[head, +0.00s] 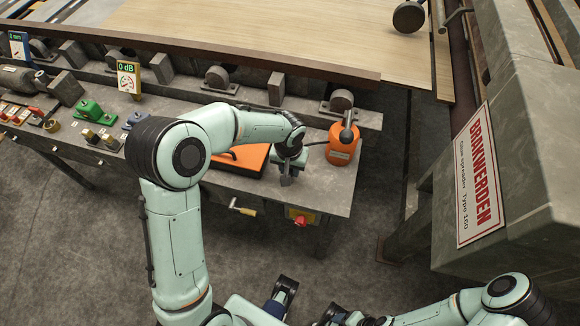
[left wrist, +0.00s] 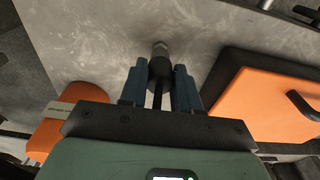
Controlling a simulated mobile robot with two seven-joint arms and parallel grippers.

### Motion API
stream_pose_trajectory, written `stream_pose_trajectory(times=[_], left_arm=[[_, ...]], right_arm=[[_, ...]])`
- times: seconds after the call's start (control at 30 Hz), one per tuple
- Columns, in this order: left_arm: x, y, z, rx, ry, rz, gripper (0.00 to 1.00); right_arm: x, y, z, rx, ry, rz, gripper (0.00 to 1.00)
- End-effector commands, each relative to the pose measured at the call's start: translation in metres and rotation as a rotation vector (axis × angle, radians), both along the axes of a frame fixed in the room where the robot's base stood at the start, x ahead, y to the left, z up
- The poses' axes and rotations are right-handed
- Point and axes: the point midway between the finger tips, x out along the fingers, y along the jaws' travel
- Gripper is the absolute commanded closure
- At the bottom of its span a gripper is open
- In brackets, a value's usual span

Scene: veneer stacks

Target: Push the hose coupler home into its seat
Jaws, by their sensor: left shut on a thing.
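My left gripper (head: 289,178) is over the right end of the grey bench, pointing down. In the left wrist view its two blue fingers (left wrist: 160,88) are shut on the dark round hose coupler (left wrist: 160,68). A thin black hose runs back between the fingers. A grey end piece shows past the coupler, against the bench top; I cannot tell whether it is the coupler's tip or the seat. In the head view the gripper hides the coupler, and I cannot make out the seat. My right arm (head: 455,308) is low at the right; its gripper's state is unclear at the bottom edge.
An orange canister (head: 342,150) stands right of the gripper, with a black hose at it. An orange panel with a black handle (head: 245,159) lies to the left. Grey blocks and rollers line the bench's back. A large grey machine (head: 520,150) stands at the right.

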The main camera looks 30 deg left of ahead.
Motion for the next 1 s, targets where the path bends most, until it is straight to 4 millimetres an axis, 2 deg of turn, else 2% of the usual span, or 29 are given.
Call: stream_pose_trajectory(times=[0.83,0.87,0.9,0.93,1.0], left_arm=[[0.000,0.000,-0.019,0.000,0.000,0.000,1.00],[0.000,0.000,-0.019,0.000,0.000,0.000,0.62],[0.000,0.000,-0.018,0.000,0.000,0.000,0.49],[0.000,0.000,-0.018,0.000,0.000,0.000,0.39],[0.000,0.000,-0.018,0.000,0.000,0.000,0.39]], right_arm=[[-0.003,0.000,-0.016,0.000,0.006,0.000,0.36],[-0.003,0.000,-0.015,-0.001,0.005,0.000,0.36],[-0.003,0.000,-0.015,-0.001,0.005,0.000,0.36],[-0.003,0.000,-0.015,0.000,0.004,0.000,0.36],[-0.003,0.000,-0.015,0.000,0.004,0.000,0.36]])
